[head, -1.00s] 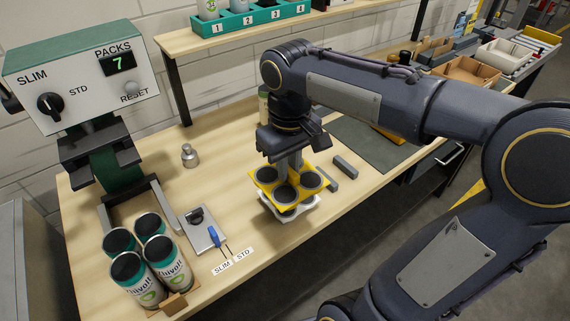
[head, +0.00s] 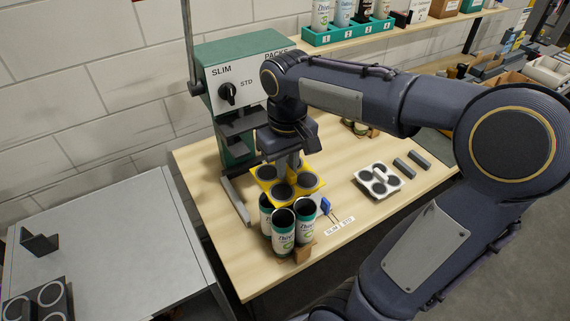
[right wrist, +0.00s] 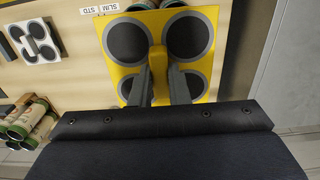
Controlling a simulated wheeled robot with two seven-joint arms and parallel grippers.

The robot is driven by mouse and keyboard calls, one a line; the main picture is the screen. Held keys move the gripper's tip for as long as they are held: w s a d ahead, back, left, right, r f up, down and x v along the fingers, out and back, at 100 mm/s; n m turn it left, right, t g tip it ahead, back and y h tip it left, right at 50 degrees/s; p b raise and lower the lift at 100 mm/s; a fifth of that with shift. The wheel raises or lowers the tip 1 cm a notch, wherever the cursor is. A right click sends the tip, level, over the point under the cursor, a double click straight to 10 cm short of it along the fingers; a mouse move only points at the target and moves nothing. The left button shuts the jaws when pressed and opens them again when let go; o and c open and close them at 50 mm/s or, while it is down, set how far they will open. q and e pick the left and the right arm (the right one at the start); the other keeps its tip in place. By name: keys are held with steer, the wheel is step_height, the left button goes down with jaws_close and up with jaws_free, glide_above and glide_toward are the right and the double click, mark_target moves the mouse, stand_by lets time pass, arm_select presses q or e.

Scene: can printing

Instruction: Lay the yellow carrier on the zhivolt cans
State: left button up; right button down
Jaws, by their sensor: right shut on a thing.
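My right gripper (head: 293,165) is shut on the middle grip of the yellow carrier (head: 268,188), a square plate with dark round openings. In the right wrist view the fingers (right wrist: 160,82) pinch its yellow centre grip (right wrist: 158,62). The zhivolt cans (head: 283,230), white and teal with dark tops, stand upright in a cluster near the table's front left. The carrier appears just behind and above them in the head view; I cannot tell whether it overlaps their tops. The carrier hides part of the group. My left gripper is not in view.
A white carrier (head: 365,187) lies to the right, beside grey bars (head: 410,168). A green press (head: 240,85) with a dial stands behind. A blue-handled switch (head: 326,206) and SLIM/STD labels (head: 340,226) are right of the cans. A small brown block (head: 303,251) touches the front.

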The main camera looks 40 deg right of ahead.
mark_target(288, 182)
steer(key=shift+d, duration=0.15)
step_height(288, 182, down, 4)
steer(key=b, duration=0.3)
steer(key=shift+f, duration=0.5)
steer(key=shift+r, duration=0.1)
stand_by(0.8)
steer(key=shift+f, duration=0.2)
steer(key=shift+f+b, duration=1.2)
steer(key=shift+f, duration=0.2)
steer(key=shift+f, duration=0.1)
